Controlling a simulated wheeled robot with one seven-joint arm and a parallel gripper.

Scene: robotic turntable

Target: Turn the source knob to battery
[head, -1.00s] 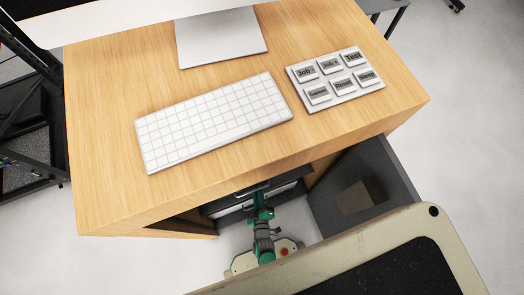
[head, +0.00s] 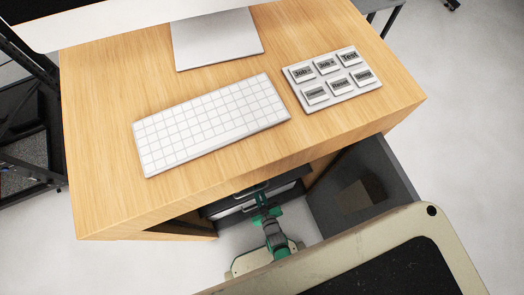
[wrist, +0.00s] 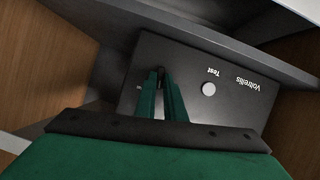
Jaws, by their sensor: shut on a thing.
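In the wrist view a dark grey device panel (wrist: 232,112) shows upside-down white lettering, "Voltrellis" and "Test". My gripper (wrist: 161,82) has its two green fingers close together against this panel. It is shut on a small dark knob (wrist: 160,72), mostly hidden between the fingertips. Small marking left of the fingers is partly covered and unreadable, so I cannot tell the knob's setting. In the head view my gripper (head: 262,200) reaches in under the desk front, and the knob is not visible there.
A round pale button (wrist: 208,89) sits right of my fingers. Wooden walls flank the device closely. In the head view the wooden desk (head: 110,100) overhangs my arm, with a keyboard (head: 212,125) and a button pad (head: 332,80) on top. A grey open drawer (head: 390,165) stands right.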

